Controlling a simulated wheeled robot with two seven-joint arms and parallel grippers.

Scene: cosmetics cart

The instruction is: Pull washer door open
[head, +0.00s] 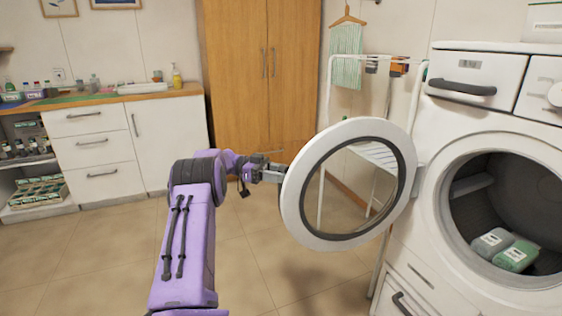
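The washer (468,203) stands at the right, white with a dark round drum opening. Its round door (400,140), a white ring with a dark inner rim and clear glass, is swung wide open to the left of the opening. My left gripper (282,173), on the purple arm, is at the door's outer left edge. Its fingertips meet or overlap the rim, and I cannot tell whether they are closed on it. My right gripper is not in view.
A white drying rack (328,95) stands behind the door. A wooden wardrobe (235,70) and white counter (95,150) line the back wall. Tiled floor at the left is clear.

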